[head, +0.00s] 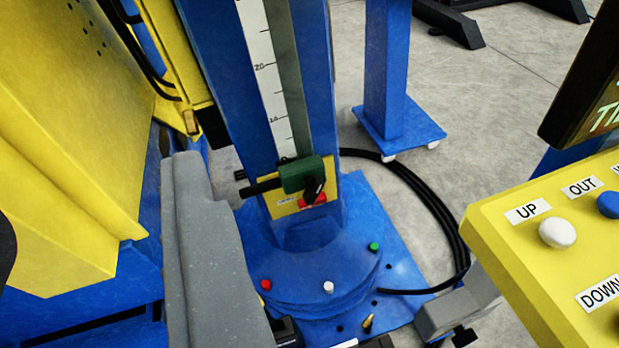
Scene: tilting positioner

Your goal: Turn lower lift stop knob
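The lower lift stop is a green block (303,175) clamped on the blue column (318,90), near the column's foot. A dark knob or lever (315,190) sits on its front right, and a black rod (260,188) sticks out to its left. Which of the two is the knob is hard to tell. A large grey part (195,235), which looks like part of my gripper or arm, stands in the left foreground. In the picture its top end is left of the green block, with a gap between. The fingertips cannot be made out clearly.
A yellow label plate (285,210) with a red piece sits below the stop. Yellow machine panels (70,150) fill the left. A yellow control box (520,240) with buttons is at right. Black cables (440,210) curve over the floor. A grey block (455,303) stands at the base's right corner.

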